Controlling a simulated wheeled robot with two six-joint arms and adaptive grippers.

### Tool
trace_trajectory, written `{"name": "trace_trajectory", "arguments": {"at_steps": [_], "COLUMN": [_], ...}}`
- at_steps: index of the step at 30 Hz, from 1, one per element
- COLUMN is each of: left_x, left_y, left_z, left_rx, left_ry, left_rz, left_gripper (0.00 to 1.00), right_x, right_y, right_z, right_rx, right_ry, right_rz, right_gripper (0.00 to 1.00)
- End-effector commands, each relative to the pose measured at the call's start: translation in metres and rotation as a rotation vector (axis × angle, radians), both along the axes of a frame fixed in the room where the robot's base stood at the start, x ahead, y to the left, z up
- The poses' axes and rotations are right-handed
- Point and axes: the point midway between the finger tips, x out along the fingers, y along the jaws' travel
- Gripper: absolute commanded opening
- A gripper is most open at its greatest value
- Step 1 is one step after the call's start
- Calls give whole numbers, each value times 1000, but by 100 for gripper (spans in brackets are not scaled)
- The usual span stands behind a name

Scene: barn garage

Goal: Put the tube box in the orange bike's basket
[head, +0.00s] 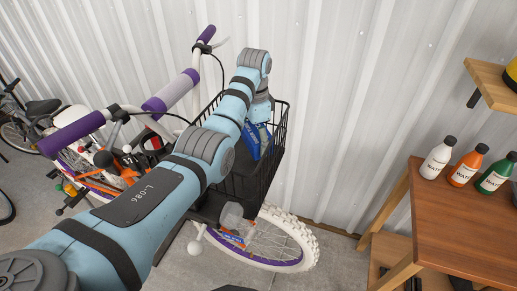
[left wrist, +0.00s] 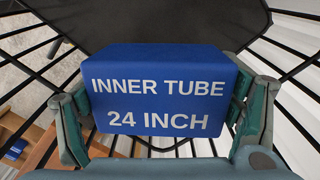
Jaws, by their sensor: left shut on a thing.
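The tube box is blue with white "INNER TUBE 24 INCH" lettering in the left wrist view (left wrist: 160,88); it also shows in the head view (head: 253,143). My left gripper (left wrist: 163,105) is shut on its two sides. The black wire basket (head: 281,132) sits at the front of the bike with purple grips and orange parts (head: 130,172). The box is within the basket's outline, and basket wires surround it in the left wrist view. I cannot tell whether it touches the basket floor. My left arm hides part of the bike and basket. My right gripper is out of view.
A wooden bench (head: 462,225) at the right carries white, orange and green bottles (head: 465,168). A wooden shelf (head: 490,82) is above it. A corrugated white wall (head: 335,110) stands close behind the basket. Another bike (head: 30,125) is at the far left.

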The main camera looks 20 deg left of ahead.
Motion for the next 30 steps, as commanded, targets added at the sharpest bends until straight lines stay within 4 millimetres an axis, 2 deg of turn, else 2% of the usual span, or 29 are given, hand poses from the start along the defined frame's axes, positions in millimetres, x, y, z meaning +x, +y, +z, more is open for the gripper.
{"name": "trace_trajectory", "arguments": {"at_steps": [6, 14, 15, 17, 30], "left_x": [-4, -4, -4, -4, -3], "left_y": [7, 8, 8, 8, 7], "left_z": [-39, -42, -42, -42, -38], "left_rx": [1, 1, 0, 0, 0], "left_ry": [4, -1, 0, 0, 0], "left_rz": [13, 14, 14, 14, 13], "left_gripper": [40, 40, 89, 98, 100], "right_x": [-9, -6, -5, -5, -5], "right_y": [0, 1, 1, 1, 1], "right_z": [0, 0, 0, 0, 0], "right_rx": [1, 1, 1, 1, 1], "right_ry": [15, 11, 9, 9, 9], "right_rz": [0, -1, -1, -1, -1], "right_gripper": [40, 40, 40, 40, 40]}}
